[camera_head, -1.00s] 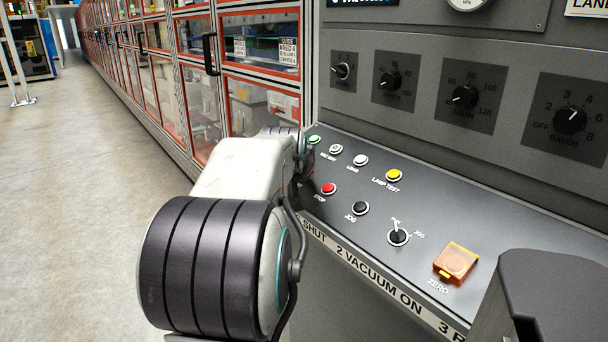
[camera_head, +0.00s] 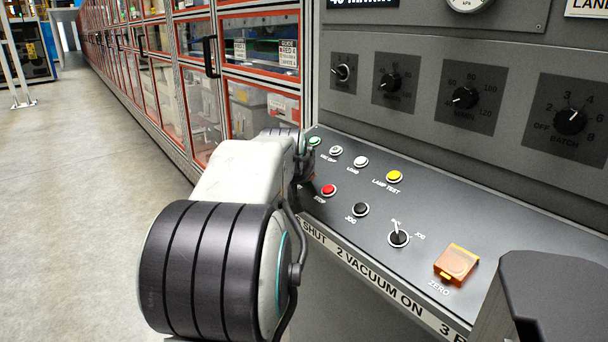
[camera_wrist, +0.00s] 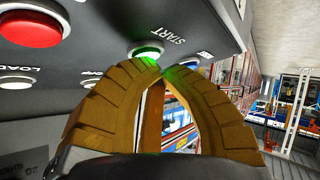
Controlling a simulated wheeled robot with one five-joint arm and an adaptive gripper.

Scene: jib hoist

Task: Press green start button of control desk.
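The green start button (camera_head: 314,140) is at the far left end of the sloped control desk (camera_head: 450,215), partly beside my arm in the head view. In the wrist view the green button (camera_wrist: 147,53), with a white ring and the word START beside it, is just beyond my fingertips. My gripper (camera_wrist: 160,72) has its two tan fingers brought together at the tips, with nothing seen between them. A green glow falls on the tips. I cannot tell whether they touch the button. In the head view my arm hides the gripper.
A red stop button (camera_head: 328,190), white buttons, a yellow lamp test button (camera_head: 394,176), a black jog button (camera_head: 360,209), a selector (camera_head: 398,238) and an orange-covered zero switch (camera_head: 456,263) share the desk. Dials stand behind. Red-framed cabinets (camera_head: 265,70) line the aisle; the floor at left is clear.

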